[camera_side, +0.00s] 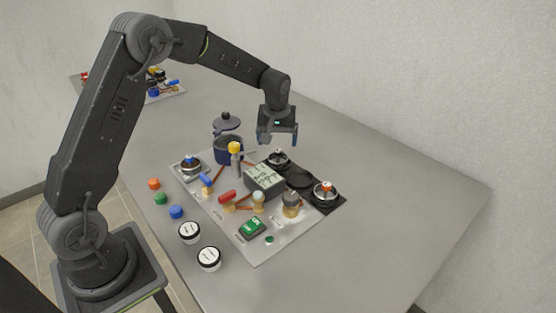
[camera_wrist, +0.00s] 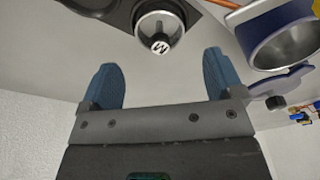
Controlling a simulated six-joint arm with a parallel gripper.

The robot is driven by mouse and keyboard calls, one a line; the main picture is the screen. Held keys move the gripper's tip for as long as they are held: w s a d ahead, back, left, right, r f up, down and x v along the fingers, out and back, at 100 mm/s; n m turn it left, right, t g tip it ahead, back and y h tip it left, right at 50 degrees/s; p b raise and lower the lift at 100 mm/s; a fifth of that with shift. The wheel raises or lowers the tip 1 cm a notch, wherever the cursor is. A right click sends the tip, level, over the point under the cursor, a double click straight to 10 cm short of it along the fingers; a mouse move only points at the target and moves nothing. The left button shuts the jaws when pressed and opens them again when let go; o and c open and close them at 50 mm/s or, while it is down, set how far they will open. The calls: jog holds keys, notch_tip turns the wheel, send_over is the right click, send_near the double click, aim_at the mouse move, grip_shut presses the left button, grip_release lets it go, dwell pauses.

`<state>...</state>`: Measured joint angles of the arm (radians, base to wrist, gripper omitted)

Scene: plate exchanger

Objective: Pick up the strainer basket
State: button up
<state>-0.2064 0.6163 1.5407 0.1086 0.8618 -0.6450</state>
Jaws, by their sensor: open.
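My gripper (camera_side: 279,138) hangs in the air above the back of the panel, fingers pointing down. In the wrist view my gripper (camera_wrist: 160,65) has two blue fingers spread wide with nothing between them. A round, basket-like metal cup with a white-topped knob (camera_side: 278,161) sits in the black mat below my gripper. This cup (camera_wrist: 161,24) also shows in the wrist view, just beyond the fingertips, its knob bearing a dark letter. A similar cup with an orange and white knob (camera_side: 324,197) sits at the mat's other end. I cannot tell for certain which one is the strainer basket.
A dark blue pot (camera_side: 229,151) stands left of the gripper, with a knobbed lid (camera_side: 227,123) behind it. The panel (camera_side: 260,255) carries a grey box, a green switch and coloured handles. Two white-topped jars (camera_side: 209,258) stand in front. The table's right side is clear.

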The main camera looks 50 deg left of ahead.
aim_at(278, 151)
jog(key=shift+w+a+f, duration=0.15)
jog(key=shift+f, duration=0.95)
jog(key=shift+w+a+f, duration=0.2)
jog(key=shift+f, duration=0.95)
jog(key=shift+w+a+f, duration=0.15)
jog(key=shift+f, duration=0.95)
jog(key=shift+c, duration=0.4)
jog(key=c, duration=0.8)
jog(key=shift+r, duration=0.15)
